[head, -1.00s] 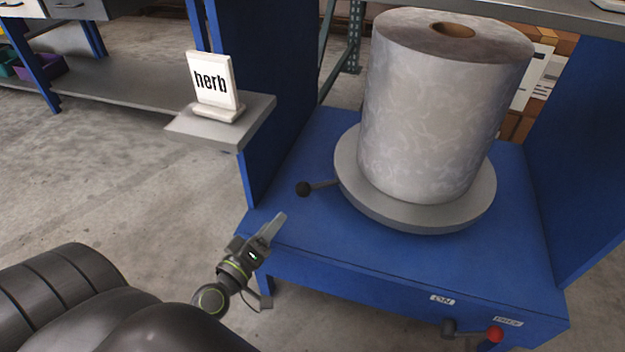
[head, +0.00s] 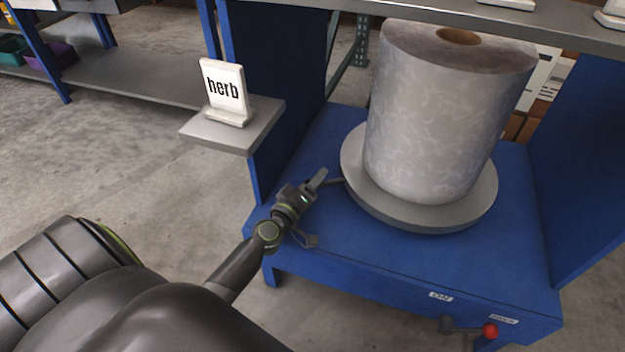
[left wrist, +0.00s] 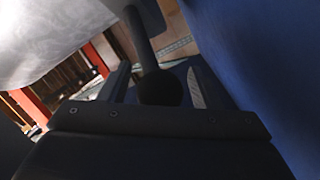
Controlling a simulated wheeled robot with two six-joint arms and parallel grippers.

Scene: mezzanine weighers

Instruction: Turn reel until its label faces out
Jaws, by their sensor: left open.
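A large grey-white reel (head: 435,120) stands upright on a round grey turntable (head: 420,215) on the blue stand. No label shows on the side of the reel that faces me. A dark handle (head: 333,183) sticks out from the turntable's left edge, its ball end hidden behind my left gripper (head: 318,184). In the left wrist view the handle's rod (left wrist: 143,42) and black ball (left wrist: 160,88) lie between the two open fingers. I cannot tell whether either finger touches the ball. My right gripper is not in view.
A small shelf with a "herb" sign (head: 224,92) stands left of the blue frame. Blue side panels (head: 280,80) flank the reel. A lever with a red knob (head: 490,330) is at the stand's lower front edge. The front of the blue deck (head: 400,262) is clear.

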